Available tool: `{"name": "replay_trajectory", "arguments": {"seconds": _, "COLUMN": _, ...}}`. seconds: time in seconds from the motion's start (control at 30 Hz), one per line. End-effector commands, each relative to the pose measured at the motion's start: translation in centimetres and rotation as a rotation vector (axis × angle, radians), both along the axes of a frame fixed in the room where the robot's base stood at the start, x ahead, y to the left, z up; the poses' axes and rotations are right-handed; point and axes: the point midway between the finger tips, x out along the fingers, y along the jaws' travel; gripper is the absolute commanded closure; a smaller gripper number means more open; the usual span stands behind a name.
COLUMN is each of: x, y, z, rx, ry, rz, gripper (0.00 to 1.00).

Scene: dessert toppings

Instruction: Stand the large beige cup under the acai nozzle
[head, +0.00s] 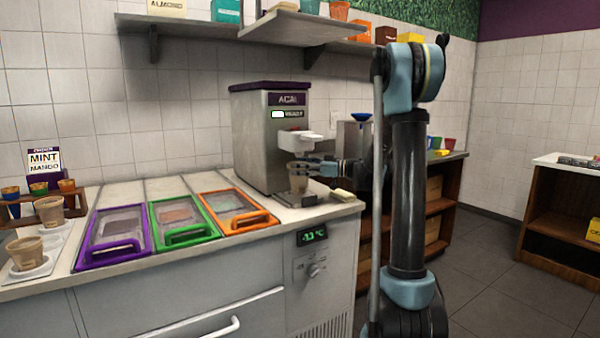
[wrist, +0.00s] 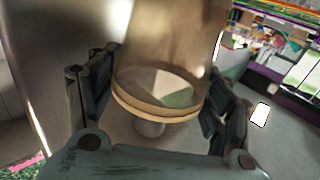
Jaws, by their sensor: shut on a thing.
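The acai machine (head: 262,150) is a steel box with a purple top, standing at the right end of the counter. Its white nozzle head (head: 297,140) juts from the front. My gripper (head: 303,168) reaches in from the right and is shut on a beige cup (head: 298,182), below the nozzle head. The cup looks upright, just over the machine's base tray (head: 298,199); I cannot tell whether it touches. In the wrist view, the cup's rim (wrist: 155,110) lies between the two dark fingers of my gripper (wrist: 152,108). The nozzle's outlet is not clear.
Two other beige cups, one farther back (head: 50,210) and one nearer (head: 28,254), stand at the counter's left. Purple, green (head: 182,222) and orange lidded bins lie between. A small pale block (head: 342,195) lies near the counter's right edge. A shelf (head: 290,27) hangs above.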

Motion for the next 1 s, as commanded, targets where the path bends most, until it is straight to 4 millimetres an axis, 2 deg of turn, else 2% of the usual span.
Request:
{"name": "replay_trajectory", "arguments": {"seconds": 0.1, "x": -0.03, "y": 0.0, "z": -1.09, "rx": 0.0, "ry": 0.0, "rz": 0.0, "gripper": 0.51}}
{"name": "replay_trajectory", "arguments": {"seconds": 0.4, "x": -0.05, "y": 0.01, "z": -1.24, "rx": 0.0, "ry": 0.0, "rz": 0.001, "gripper": 0.51}}
{"name": "replay_trajectory", "arguments": {"seconds": 0.43, "x": -0.05, "y": 0.01, "z": -1.27, "rx": 0.0, "ry": 0.0, "rz": 0.001, "gripper": 0.25}}
{"name": "replay_trajectory", "arguments": {"seconds": 0.5, "x": -0.05, "y": 0.02, "z": -1.25, "rx": 0.0, "ry": 0.0, "rz": 0.001, "gripper": 0.09}}
{"name": "replay_trajectory", "arguments": {"seconds": 0.53, "x": -0.05, "y": 0.02, "z": -1.25, "rx": 0.0, "ry": 0.0, "rz": 0.001, "gripper": 0.07}}
{"name": "replay_trajectory", "arguments": {"seconds": 1.0, "x": -0.11, "y": -0.18, "z": -1.12, "rx": 0.0, "ry": 0.0, "rz": 0.001, "gripper": 0.07}}
